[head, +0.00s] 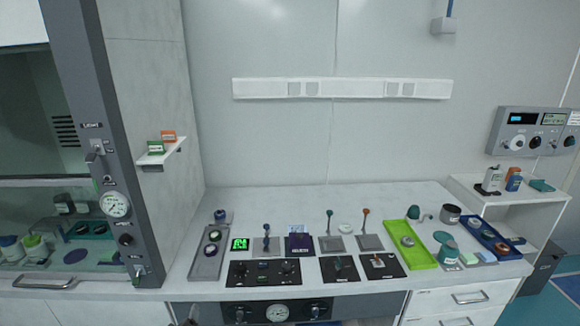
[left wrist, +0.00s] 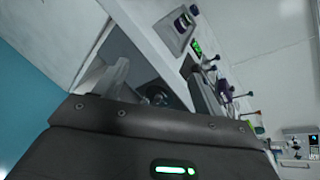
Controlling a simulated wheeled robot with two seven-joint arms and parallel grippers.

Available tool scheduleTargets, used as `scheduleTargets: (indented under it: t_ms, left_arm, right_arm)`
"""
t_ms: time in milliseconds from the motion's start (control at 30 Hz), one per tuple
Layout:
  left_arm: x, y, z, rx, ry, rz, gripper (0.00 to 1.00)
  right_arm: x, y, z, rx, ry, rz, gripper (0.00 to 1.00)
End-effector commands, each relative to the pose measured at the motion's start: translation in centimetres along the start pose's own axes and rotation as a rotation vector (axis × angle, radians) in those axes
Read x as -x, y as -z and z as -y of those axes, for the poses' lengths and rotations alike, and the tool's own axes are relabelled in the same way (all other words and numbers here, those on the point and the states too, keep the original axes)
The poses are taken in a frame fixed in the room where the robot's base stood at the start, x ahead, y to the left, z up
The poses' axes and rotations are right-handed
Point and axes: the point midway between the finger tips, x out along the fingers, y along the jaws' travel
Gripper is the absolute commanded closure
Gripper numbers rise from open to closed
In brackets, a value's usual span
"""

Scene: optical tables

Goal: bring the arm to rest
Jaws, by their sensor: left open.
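My left gripper (left wrist: 160,82) shows in the left wrist view, with its dark body and a green light low in the picture. Its fingers are apart, and I see nothing between them that it holds. It is in front of the worktop's front side, and the bench's dark front panel lies beyond the fingers. In the head view only a small blurred tip shows at the bottom edge, left of the panel gauge; I cannot tell which part it is. My right gripper is in neither view.
The white worktop (head: 330,199) carries a grey tray (head: 196,270), small stands, black control panels (head: 262,281), a green tray (head: 423,260) and a blue tray (head: 512,254). A fume hood with a gauge (head: 115,204) stands at left. The worktop's back strip is mostly clear.

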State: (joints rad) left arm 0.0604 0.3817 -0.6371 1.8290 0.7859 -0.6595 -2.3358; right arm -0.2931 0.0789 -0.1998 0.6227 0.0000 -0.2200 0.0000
Motion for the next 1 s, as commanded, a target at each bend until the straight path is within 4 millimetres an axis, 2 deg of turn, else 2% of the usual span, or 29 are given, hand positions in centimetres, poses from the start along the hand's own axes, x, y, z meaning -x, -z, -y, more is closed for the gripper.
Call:
scheduleTargets:
  t_ms: [167, 267, 367, 400, 533, 667, 767, 900, 1000]
  left_arm:
    - [-2.1, 2.6, -2.4, 0.321, -0.016, -0.023, 0.30]
    - [-3.6, 6.0, -5.7, 0.577, -0.062, -0.055, 0.30]
    - [-4.4, 10.5, -10.2, 0.844, -0.144, -0.092, 0.30]
    - [-4.5, 12.6, -12.3, 0.953, -0.188, -0.106, 0.30]
    - [-3.3, 19.8, -19.4, 1.281, -0.362, -0.128, 0.30]
    - [-0.1, 26.6, -26.1, 1.543, -0.560, -0.113, 0.30]
    - [3.4, 31.6, -30.8, 1.701, -0.722, -0.078, 0.30]
    - [9.7, 38.2, -36.5, 1.852, -0.948, -0.011, 0.30]
    - [14.7, 42.1, -39.8, 1.889, -1.091, 0.028, 0.30]
  right_arm:
    - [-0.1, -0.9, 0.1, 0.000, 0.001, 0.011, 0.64]
    - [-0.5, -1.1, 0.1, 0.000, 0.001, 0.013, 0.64]
    - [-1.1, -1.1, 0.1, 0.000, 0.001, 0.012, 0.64]
    - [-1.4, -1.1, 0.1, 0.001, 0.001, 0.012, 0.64]
    - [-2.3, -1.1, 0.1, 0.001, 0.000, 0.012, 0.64]
    - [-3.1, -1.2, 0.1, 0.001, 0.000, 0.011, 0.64]
    - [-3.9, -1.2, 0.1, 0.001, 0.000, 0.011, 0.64]
    - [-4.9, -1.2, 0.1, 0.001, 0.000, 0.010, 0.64]
    - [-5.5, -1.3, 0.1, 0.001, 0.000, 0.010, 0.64]
